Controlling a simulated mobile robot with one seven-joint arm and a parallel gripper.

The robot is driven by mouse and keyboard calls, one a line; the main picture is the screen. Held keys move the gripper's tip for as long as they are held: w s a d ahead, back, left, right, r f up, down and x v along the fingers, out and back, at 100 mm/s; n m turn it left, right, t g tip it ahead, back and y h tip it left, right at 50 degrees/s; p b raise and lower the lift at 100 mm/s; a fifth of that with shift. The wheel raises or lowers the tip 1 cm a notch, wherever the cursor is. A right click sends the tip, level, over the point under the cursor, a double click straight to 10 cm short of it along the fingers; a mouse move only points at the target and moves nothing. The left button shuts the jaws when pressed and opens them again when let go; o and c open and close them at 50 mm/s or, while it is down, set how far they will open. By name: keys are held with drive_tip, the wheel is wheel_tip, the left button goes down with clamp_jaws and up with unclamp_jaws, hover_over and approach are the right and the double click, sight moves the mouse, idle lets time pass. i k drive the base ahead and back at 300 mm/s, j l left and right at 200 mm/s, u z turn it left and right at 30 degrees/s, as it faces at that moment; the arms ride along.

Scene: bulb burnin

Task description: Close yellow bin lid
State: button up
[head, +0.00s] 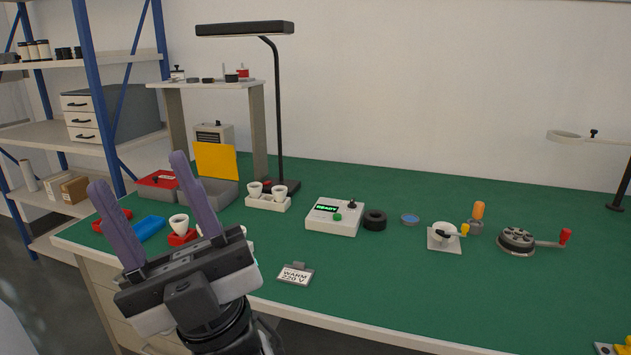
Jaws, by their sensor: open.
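The yellow bin lid (215,161) stands raised at the back edge of a grey bin (212,192), on the far left part of the green table. The lid is open and leans slightly. My gripper (142,178) is in the left foreground, with its two purple fingers apart and nothing between them. In the picture its right fingertip comes close to the grey bin's left side, but the gripper appears nearer the camera than the bin. The lower left part of the bin is partly hidden by that finger.
A red-lidded bin (157,181) sits left of the grey bin. A two-cup holder (267,203) and a black lamp (277,110) stand to its right. A blue tray (150,228) and a cup on a red block (182,237) lie near my fingers.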

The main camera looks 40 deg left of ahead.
sight(213, 160)
drive_tip(key=u, duration=1.6)
drive_tip(key=i+l+z, duration=0.15)
drive_tip(key=i, duration=0.6)
drive_tip(key=i+z, duration=0.1)
drive_tip(key=i, duration=0.65)
